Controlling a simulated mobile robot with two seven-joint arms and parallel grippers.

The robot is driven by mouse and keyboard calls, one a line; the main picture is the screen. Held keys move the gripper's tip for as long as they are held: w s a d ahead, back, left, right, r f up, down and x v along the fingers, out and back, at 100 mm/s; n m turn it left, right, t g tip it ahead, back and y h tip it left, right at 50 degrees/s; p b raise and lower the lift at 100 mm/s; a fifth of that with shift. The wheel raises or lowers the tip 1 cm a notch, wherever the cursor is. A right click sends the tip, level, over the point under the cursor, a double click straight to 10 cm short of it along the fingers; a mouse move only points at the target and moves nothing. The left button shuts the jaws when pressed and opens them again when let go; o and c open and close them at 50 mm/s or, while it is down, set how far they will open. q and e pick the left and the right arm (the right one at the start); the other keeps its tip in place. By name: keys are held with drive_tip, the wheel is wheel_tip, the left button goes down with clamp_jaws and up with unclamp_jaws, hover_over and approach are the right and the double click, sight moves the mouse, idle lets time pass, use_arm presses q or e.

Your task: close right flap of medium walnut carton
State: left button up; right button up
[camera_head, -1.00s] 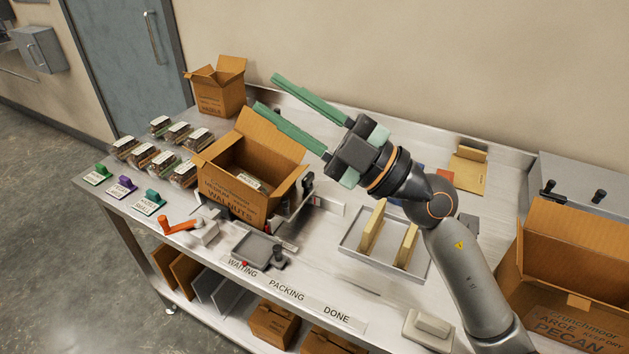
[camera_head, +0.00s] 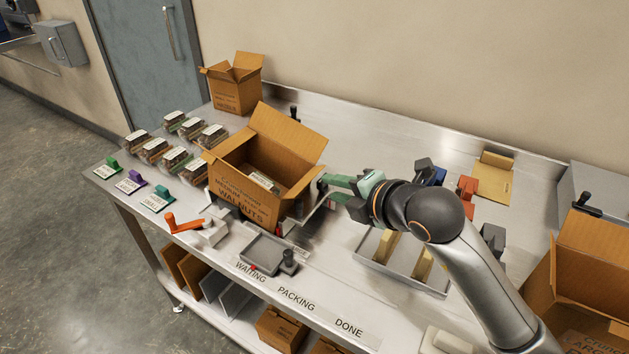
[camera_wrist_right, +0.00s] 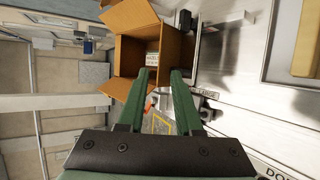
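The medium walnut carton (camera_head: 241,196) stands open on the bench, its back flap (camera_head: 287,134) raised. A clamshell tray with a white label (camera_head: 264,181) lies inside. The right flap (camera_head: 306,196) angles outward on the side facing my right gripper. My right gripper (camera_head: 326,187) is open and empty, its green fingers pointing left just beside this flap; contact cannot be told. In the right wrist view, the fingers (camera_wrist_right: 164,78) are apart, with their tips overlapping the near edge of the carton (camera_wrist_right: 137,52). My left gripper is not in view.
A smaller open carton (camera_head: 235,97) stands behind, and several filled clamshells (camera_head: 175,157) lie left. A grey tray (camera_head: 416,279) with tan pieces sits below my right arm. A large pecan carton (camera_head: 590,280) is at far right. An orange-handled device (camera_head: 190,224) stands in front.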

sight(310, 181)
drive_tip(key=x, duration=0.9)
drive_tip(key=shift+s, duration=0.1)
drive_tip(key=shift+c, duration=0.3)
clamp_jaws()
idle(0.9)
